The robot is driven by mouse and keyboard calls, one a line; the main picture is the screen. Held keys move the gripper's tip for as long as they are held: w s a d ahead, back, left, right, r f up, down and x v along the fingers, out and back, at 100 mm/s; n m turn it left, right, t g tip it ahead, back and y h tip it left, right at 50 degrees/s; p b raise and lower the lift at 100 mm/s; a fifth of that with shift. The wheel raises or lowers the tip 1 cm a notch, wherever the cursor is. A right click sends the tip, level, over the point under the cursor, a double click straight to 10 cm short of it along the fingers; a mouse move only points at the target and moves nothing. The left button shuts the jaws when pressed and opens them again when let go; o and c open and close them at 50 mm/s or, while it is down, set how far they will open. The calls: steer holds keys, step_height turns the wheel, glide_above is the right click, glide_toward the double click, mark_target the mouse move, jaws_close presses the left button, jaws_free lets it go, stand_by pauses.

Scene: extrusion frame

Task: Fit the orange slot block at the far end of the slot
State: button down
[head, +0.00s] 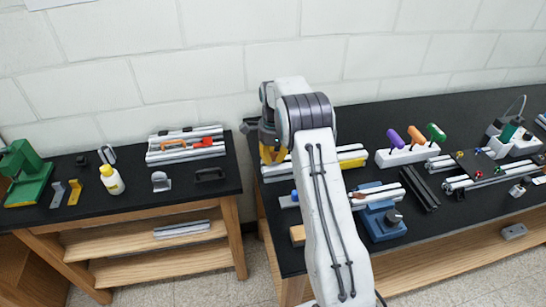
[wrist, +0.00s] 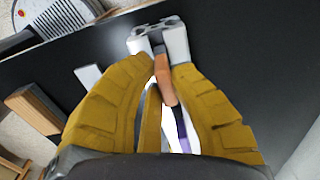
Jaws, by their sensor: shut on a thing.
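The block looks long and narrow and lies in line with the pale slotted rail (wrist: 192,130). A purple piece (wrist: 182,143) shows below it along the same line. I cannot tell how deep the orange block sits in the slot. In the head view my gripper (head: 270,150) is over the left end of the silver rail (head: 355,163) at the back of the right bench. My arm hides the block there.
A wood-coloured block (head: 297,235) and a blue fixture (head: 382,222) stand nearer the front edge. A white stand (head: 405,155) with coloured handles is to the right. A gap separates the benches.

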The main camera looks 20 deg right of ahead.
steer(key=shift+f, duration=0.35)
steer(key=c, duration=1.2)
jaws_free()
steer(key=r, duration=1.2)
steer(key=shift+s, duration=0.25)
